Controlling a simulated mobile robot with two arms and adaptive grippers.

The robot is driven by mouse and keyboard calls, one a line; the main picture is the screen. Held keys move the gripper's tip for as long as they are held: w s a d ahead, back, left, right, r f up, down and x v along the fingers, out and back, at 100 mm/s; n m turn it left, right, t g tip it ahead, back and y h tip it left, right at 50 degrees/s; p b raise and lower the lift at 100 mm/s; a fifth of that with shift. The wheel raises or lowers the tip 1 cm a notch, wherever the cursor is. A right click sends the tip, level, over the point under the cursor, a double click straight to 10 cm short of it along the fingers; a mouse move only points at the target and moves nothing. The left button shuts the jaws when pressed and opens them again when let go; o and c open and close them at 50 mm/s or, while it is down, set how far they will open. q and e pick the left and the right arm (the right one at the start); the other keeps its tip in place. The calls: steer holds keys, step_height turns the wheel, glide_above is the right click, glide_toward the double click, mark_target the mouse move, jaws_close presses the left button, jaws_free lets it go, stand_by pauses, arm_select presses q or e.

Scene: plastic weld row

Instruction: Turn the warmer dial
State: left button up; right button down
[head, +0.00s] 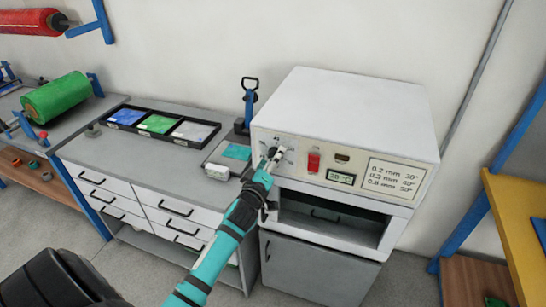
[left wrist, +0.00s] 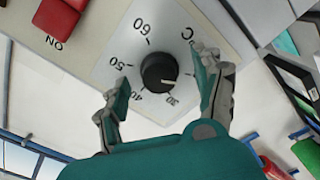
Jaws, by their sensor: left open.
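The warmer (head: 350,105) is a white box on a grey cabinet. Its black round dial (left wrist: 158,72) shows in the left wrist view on a pale plate marked 30, 40, 50, 60 and C. A small white mark on the dial lies on its side towards the 30. My left gripper (head: 271,154) is at the dial plate in the head view and largely hides the dial. In the left wrist view my left gripper (left wrist: 163,76) is open, its fingers on either side of the dial with gaps visible. My right gripper is not in view.
The warmer front has a red switch (head: 314,161), a display (head: 341,178) reading about 28 °C and a temperature chart (head: 393,180). To the left, a grey counter (head: 100,148) bears a black tray (head: 185,113) of coloured sheets. A yellow shelf (head: 515,215) stands at the right.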

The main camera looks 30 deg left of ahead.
arm_select(q)
steer(key=shift+w, duration=0.3)
steer(key=c, duration=1.2)
